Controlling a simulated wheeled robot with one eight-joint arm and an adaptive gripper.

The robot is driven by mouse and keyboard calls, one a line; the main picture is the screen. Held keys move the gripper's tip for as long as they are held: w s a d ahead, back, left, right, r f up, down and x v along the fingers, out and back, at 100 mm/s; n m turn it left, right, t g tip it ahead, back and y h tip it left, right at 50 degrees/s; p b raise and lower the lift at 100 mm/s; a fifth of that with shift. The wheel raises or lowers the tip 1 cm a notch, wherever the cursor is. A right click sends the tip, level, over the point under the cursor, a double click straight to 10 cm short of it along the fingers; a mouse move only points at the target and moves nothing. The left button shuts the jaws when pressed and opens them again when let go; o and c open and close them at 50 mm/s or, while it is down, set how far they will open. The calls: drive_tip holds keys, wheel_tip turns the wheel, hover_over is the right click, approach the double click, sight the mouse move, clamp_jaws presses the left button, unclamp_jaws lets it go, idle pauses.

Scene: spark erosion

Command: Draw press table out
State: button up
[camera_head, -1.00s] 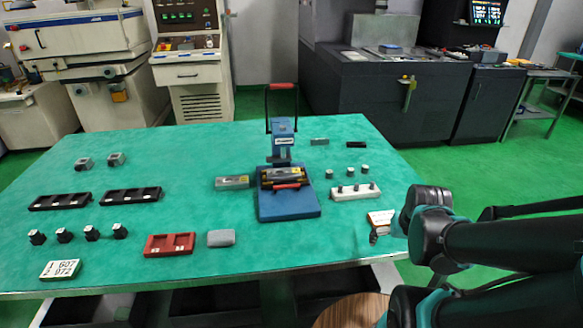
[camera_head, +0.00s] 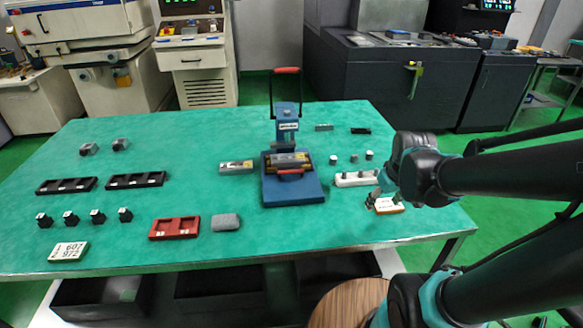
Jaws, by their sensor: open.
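A blue press (camera_head: 288,130) stands on the green table, right of its middle. Its black lever frame is upright, with a red grip bar (camera_head: 286,70) on top. The press table (camera_head: 288,162) sits on the blue base (camera_head: 293,194), with grey metal parts on it and a red handle (camera_head: 290,173) at its front. My gripper (camera_head: 380,197) is at the right, over the table near a small white and orange block (camera_head: 388,206). It is open and well apart from the press. My wrist hides part of it.
A grey block (camera_head: 236,166) lies left of the press. A white rack with pegs (camera_head: 355,179) is between press and gripper. A red tray (camera_head: 174,228), grey pad (camera_head: 225,222), black trays (camera_head: 136,180) and number plate (camera_head: 69,251) lie further left. Table space before the press is clear.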

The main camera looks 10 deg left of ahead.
drive_tip(key=w+a+r+n, duration=0.2)
drive_tip(key=a+r+n, duration=0.1)
drive_tip(key=a, duration=0.1)
drive_tip(key=w+a+r+n, duration=0.2)
drive_tip(key=w+a+n, duration=0.1)
drive_tip(key=a, duration=0.1)
drive_tip(key=w+a+r+n+g, duration=0.1)
drive_tip(key=w+a+r+n, duration=0.1)
drive_tip(key=a, duration=0.3)
drive_tip(key=shift+w+r+n, duration=0.35)
drive_tip(key=shift+r+n, duration=0.05)
drive_tip(key=shift+r, duration=0.45)
drive_tip(key=c, duration=0.5)
wheel_tip(320, 180, up, 8)
drive_tip(key=n, duration=0.8)
hover_over(293, 171)
drive_tip(key=s+d, duration=0.2)
drive_tip(key=s, duration=0.1)
drive_tip(key=shift+c, duration=0.2)
drive_tip(key=shift+g, duration=0.4)
drive_tip(key=w+f, duration=0.1)
drive_tip(key=f, duration=0.4)
drive_tip(key=w+a+f, duration=0.1)
drive_tip(key=f, duration=1.1)
drive_tip(key=shift+w+a+f, duration=0.15)
drive_tip(key=shift+w+a, duration=0.25)
clamp_jaws()
